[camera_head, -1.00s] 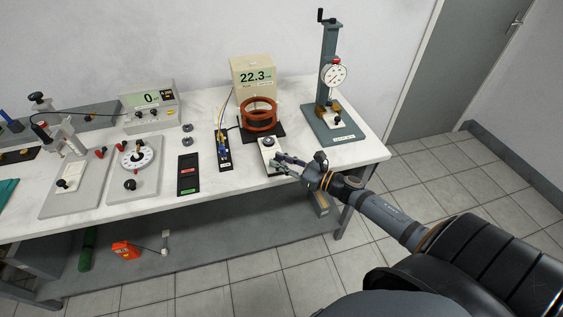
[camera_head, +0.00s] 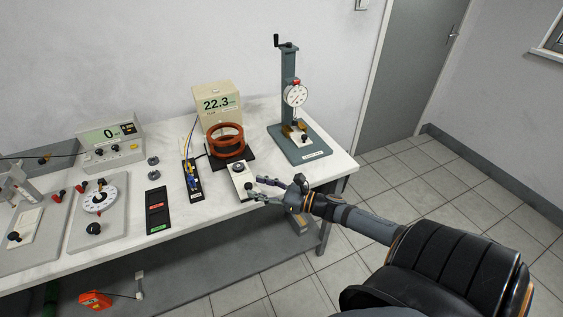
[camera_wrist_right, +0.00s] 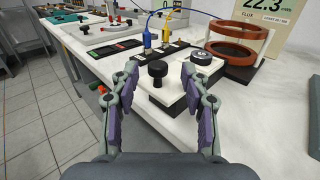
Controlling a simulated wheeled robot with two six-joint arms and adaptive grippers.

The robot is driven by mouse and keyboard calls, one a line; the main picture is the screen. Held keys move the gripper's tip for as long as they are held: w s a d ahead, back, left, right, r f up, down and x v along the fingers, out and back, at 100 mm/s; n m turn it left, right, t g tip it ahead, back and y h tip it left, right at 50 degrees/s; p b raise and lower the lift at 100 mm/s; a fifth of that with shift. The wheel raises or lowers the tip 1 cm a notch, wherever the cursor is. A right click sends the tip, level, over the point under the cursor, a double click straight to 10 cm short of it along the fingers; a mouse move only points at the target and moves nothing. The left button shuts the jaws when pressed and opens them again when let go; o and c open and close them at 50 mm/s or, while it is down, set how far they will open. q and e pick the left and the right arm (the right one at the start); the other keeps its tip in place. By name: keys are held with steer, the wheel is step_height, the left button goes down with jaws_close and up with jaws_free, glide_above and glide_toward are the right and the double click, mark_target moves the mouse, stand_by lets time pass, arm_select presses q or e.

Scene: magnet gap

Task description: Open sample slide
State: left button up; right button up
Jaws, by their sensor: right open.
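A white block (camera_head: 240,184) with black knobs sits near the front edge of the bench, before the coil; no readable label marks it as the sample slide. In the right wrist view its nearer black knob (camera_wrist_right: 157,72) stands upright between and beyond my fingertips. A second round knob (camera_wrist_right: 203,58) with a pale top sits farther back on it. My right gripper (camera_head: 262,189) is open and empty, just right of the block's front end; its fingers also show in the wrist view (camera_wrist_right: 160,76). Whether a finger touches the knob, I cannot tell. My left gripper is out of view.
A red-brown coil (camera_head: 226,140) stands before a meter (camera_head: 217,105) reading 22.3. A dial-gauge stand (camera_head: 290,90) is at the bench's right end. A black strip with plugged leads (camera_head: 192,178) and a black panel (camera_head: 157,208) lie left of the block.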

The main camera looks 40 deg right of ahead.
steer(key=v, duration=0.9)
steer(key=shift+s+d, duration=0.1)
stand_by(0.4)
